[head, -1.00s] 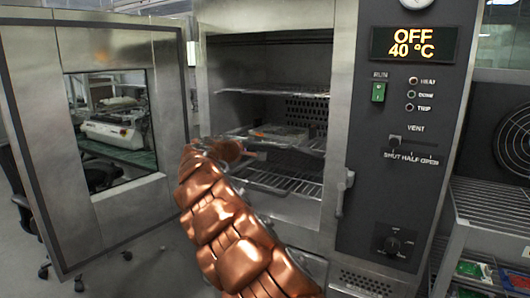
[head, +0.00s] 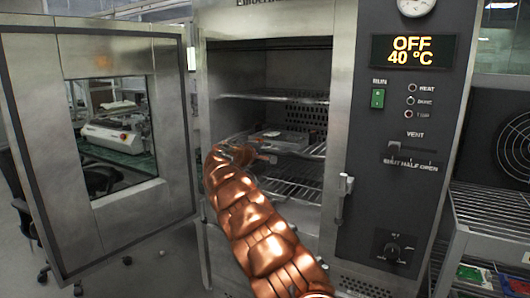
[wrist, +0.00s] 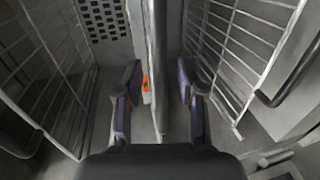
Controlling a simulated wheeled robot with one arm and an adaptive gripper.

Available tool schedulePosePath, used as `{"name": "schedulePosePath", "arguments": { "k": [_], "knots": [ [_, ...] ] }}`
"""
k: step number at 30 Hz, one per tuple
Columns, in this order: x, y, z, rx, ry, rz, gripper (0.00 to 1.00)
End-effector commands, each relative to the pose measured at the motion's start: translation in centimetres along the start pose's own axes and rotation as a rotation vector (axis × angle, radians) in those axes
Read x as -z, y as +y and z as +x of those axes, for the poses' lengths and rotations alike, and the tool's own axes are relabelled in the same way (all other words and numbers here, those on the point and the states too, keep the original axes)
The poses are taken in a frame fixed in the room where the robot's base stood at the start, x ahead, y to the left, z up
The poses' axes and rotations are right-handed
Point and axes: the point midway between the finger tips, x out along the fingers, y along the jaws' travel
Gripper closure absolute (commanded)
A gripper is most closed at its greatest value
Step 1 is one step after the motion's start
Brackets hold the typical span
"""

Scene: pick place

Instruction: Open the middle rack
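The middle rack (head: 314,150) is a wire shelf inside the open oven, with a flat grey item (head: 280,137) on it. My gripper (head: 263,154) is at the oven opening, by the front of this rack. In the wrist view my gripper (wrist: 160,88) is open, with one dark finger on each side of the middle rack's edge (wrist: 158,45), which runs upright there. Gaps show between the fingers and the edge. A small orange patch (wrist: 146,84) shows beside the left finger. My arm hides part of the rack's front in the head view.
The upper rack (head: 290,97) and the lower rack (head: 297,190) lie above and below; wire racks flank my gripper in the wrist view. The oven door (head: 170,110) stands open at left. The control panel (head: 400,160) is at right, a side shelf (head: 490,212) beyond.

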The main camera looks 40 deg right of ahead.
Motion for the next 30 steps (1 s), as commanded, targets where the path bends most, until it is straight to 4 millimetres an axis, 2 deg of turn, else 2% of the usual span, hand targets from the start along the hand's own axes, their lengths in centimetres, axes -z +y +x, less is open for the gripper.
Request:
{"name": "schedulePosePath", "arguments": {
  "k": [12, 24, 30],
  "knots": [
    [-0.10, -0.05, 0.42, 0.001, -0.002, -0.001, 0.61],
    [-0.07, -0.05, 0.39, 0.001, -0.001, 0.000, 1.00],
    [-0.08, -0.06, 0.39, 0.001, -0.002, 0.000, 1.00]
  ]
}}
